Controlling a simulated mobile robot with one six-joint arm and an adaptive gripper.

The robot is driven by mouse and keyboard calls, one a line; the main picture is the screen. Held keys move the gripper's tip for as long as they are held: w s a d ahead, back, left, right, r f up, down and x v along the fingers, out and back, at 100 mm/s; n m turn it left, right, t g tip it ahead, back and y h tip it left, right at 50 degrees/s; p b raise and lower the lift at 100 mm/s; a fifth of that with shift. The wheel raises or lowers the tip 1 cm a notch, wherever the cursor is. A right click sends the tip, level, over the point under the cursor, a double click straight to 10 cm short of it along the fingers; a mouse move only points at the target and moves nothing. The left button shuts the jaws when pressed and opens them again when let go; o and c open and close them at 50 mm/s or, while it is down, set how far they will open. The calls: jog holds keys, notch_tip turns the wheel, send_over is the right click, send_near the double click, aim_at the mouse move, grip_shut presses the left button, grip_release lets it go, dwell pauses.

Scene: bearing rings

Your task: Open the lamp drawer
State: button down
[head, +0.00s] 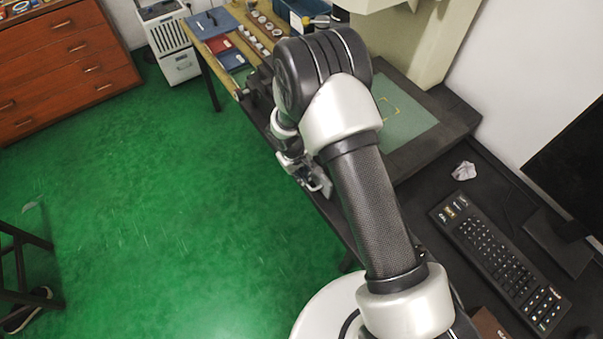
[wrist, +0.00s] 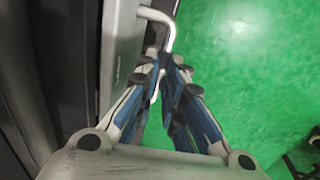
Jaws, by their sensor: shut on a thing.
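In the wrist view, my gripper (wrist: 164,62) is shut on a pale, bent bar handle (wrist: 158,17). The handle sticks out from a grey drawer front (wrist: 123,45) at the left, and the fingertips hide part of it. I cannot see a gap between the drawer front and its surround. In the head view, my gripper (head: 318,184) is low beside the dark bench's left edge, and my arm hides much of the area. The drawer is not clearly visible there.
Green floor (head: 180,200) is free left of the bench. A dark bench with a green mat (head: 407,122) and a keyboard (head: 498,262) lies at the right. A brown drawer cabinet (head: 65,60) and a white wheeled unit (head: 172,42) stand at the back left.

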jog(key=s+a+b, duration=0.3)
jog(key=s+a, duration=0.3)
jog(key=a, duration=0.4)
jog(key=shift+s, duration=0.3)
jog(key=c, duration=1.7)
grip_release()
jog(key=shift+d, duration=0.1)
jog(key=r, duration=0.4)
jog(key=a+r, duration=0.1)
jog(key=r, duration=0.3)
jog(key=s+r, duration=0.1)
jog(key=r, duration=0.2)
jog(key=shift+s+a+r, duration=0.1)
jog(key=shift+a+r, duration=0.3)
